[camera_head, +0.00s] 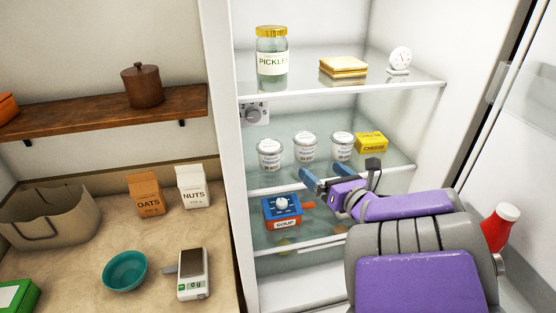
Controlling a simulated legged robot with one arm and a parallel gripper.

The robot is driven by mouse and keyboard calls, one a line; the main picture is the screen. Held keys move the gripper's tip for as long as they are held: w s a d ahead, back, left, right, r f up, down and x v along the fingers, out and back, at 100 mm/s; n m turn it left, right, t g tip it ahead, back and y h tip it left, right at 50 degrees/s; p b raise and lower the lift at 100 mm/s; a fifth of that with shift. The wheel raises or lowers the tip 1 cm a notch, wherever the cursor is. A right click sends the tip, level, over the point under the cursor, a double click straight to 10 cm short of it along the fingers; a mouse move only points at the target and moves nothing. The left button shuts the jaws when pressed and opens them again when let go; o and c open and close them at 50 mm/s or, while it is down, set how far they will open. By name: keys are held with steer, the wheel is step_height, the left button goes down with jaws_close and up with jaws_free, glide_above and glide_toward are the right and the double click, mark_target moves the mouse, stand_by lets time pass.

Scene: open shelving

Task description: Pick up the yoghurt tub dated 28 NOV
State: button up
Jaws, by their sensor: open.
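Three white yoghurt tubs stand in a row on the middle fridge shelf: a left tub (270,154), a middle tub (305,146) and a right tub (342,146). Their printed dates are too small to read, so I cannot tell which one says 28 NOV. My gripper (339,168) is open and empty, with blue fingers, in front of the shelf and just below the middle and right tubs in the picture. It appears apart from the tubs. My purple and grey arm comes in from the lower right.
A yellow cheese box (371,142) stands right of the tubs. The shelf above holds a pickles jar (272,62), a sandwich (343,67) and a white dial (400,59). A blue soup container (282,208) sits below. A red bottle (499,227) is near the door at right.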

steer(key=s+a+n+g+y, duration=0.1)
steer(key=s+a+n+y, duration=0.1)
steer(key=a+n+y, duration=0.15)
steer(key=p, duration=0.8)
glide_toward(269, 144)
steer(key=w+a, duration=0.2)
steer(key=shift+w+a+f+h, duration=0.15)
steer(key=shift+w+a+h, duration=0.1)
steer(key=shift+a+h, duration=0.1)
steer(key=shift+x, duration=3.1)
steer(key=c, duration=1)
